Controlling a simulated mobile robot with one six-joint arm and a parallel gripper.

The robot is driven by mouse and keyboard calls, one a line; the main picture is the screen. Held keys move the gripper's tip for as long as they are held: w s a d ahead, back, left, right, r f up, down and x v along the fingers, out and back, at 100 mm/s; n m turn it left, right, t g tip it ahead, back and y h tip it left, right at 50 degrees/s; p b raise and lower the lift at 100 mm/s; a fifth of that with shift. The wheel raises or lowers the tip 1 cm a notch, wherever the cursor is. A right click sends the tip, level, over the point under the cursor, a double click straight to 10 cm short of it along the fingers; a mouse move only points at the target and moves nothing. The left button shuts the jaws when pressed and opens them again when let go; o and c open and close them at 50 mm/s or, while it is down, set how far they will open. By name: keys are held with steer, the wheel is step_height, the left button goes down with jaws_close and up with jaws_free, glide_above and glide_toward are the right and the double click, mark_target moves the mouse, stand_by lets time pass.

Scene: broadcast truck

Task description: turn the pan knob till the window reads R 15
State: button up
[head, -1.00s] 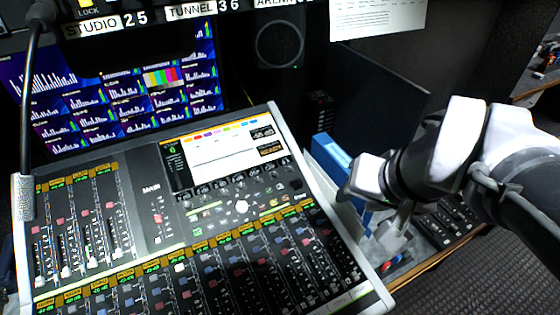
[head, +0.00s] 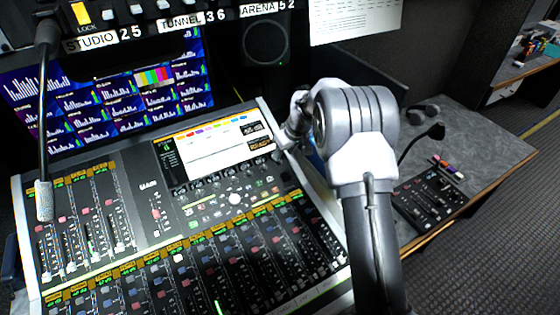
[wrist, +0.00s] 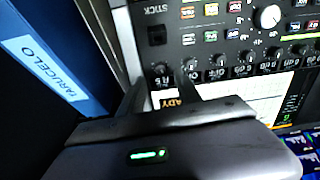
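The mixing console (head: 140,235) fills the lower left of the head view, with a row of small dark knobs below its screen. In the wrist view, which shows the console upside down, the end knob (wrist: 160,69) of this row lies near my fingertips, with a small dark window (wrist: 162,82) beside it. The window's reading is too small and blurred to make out surely. Nothing visible names the pan knob. My gripper (wrist: 161,80) is open, its two dark fingers apart over the screen's edge near the end knob. It looks empty; contact is unclear. In the head view it reaches the screen's right corner.
A blue binder (wrist: 45,70) with a label stands close beside my gripper in the wrist view. A large white knob (head: 234,198) sits mid-console. A small control panel (head: 432,200) lies on the desk at right.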

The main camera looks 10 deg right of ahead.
mark_target(281, 162)
steer(key=x, duration=0.5)
steer(key=shift+w+f+b, duration=0.1)
steer(key=shift+f+b, duration=0.1)
steer(key=shift+b, duration=0.15)
steer(key=shift+c, duration=0.4)
jaws_close()
